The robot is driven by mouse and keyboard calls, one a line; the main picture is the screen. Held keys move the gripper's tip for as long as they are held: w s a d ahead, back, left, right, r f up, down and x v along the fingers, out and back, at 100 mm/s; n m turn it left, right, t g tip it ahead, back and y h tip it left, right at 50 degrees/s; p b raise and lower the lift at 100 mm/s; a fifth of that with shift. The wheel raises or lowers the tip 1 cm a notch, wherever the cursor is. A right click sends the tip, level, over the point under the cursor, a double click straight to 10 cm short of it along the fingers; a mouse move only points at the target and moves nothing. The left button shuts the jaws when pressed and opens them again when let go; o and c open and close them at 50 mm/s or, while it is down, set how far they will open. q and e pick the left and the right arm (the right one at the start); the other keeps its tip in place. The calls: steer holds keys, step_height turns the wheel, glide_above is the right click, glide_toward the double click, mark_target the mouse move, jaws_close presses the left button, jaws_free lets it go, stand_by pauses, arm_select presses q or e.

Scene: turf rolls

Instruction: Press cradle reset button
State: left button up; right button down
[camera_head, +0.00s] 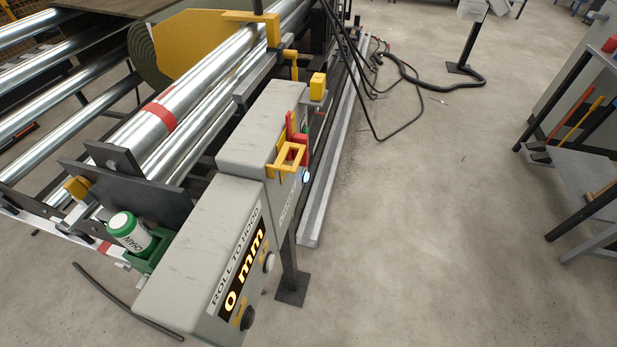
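A grey control box (255,130) stands beside the metal rollers in the middle of the view. A small button glowing bluish white (305,175) is on its right side, below a yellow guard frame (287,160) and a red part (291,127). A label on that side is too small to read, so I cannot tell whether this is the cradle reset button. Neither of my grippers is in view.
Shiny rollers (190,95), one with a red band, lie at left, with a green roll end behind. A white and green can (128,231) sits in a green holder. Black cables (400,75) lie on the floor. A workbench (590,180) stands at right. The floor between is clear.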

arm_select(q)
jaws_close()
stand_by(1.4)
